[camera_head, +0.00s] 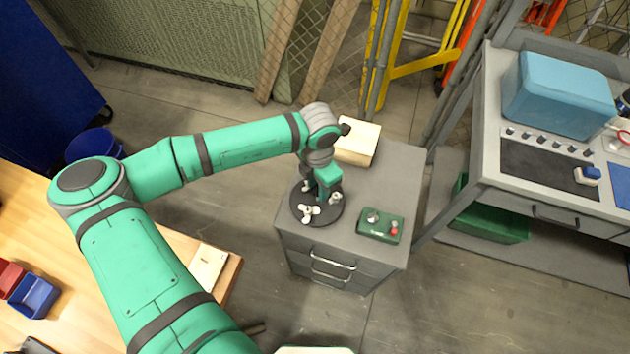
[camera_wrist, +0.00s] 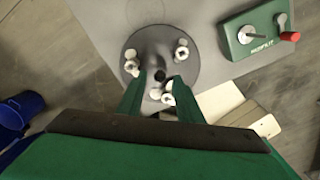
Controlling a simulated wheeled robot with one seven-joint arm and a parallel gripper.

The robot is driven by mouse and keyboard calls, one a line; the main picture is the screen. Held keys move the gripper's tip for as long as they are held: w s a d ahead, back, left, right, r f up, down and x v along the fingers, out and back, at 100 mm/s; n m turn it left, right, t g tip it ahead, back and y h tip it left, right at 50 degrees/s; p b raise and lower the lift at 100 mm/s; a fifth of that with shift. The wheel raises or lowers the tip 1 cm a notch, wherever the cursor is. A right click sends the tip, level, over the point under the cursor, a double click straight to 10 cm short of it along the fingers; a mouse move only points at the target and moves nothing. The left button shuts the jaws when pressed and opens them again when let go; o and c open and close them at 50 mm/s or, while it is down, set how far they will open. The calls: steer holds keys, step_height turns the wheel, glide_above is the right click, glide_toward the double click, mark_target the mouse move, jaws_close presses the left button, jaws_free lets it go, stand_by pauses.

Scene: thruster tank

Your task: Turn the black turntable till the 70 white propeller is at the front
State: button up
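The black turntable (camera_head: 317,219) is a round disc on top of a grey drawer cabinet. In the wrist view the turntable (camera_wrist: 190,70) looks dark grey and carries white propellers near its rim: one at the right (camera_wrist: 181,50), one at the left (camera_wrist: 131,66) and a group near my fingers (camera_wrist: 164,94). In the head view a white propeller (camera_head: 308,212) shows at the near left of the disc. The propellers' markings are too small to read. My gripper (camera_wrist: 160,84) is over the disc, its two green fingers apart. A small black knob (camera_wrist: 160,75) shows between them; contact cannot be told.
A green control box (camera_head: 380,227) with a red knob stands right of the turntable. A cream block (camera_head: 357,142) lies behind it on the cabinet (camera_head: 395,180). A workbench with a blue-covered case (camera_head: 555,95) is at the right. A wooden table (camera_head: 70,280) is at left.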

steer(key=shift+r, duration=2.55)
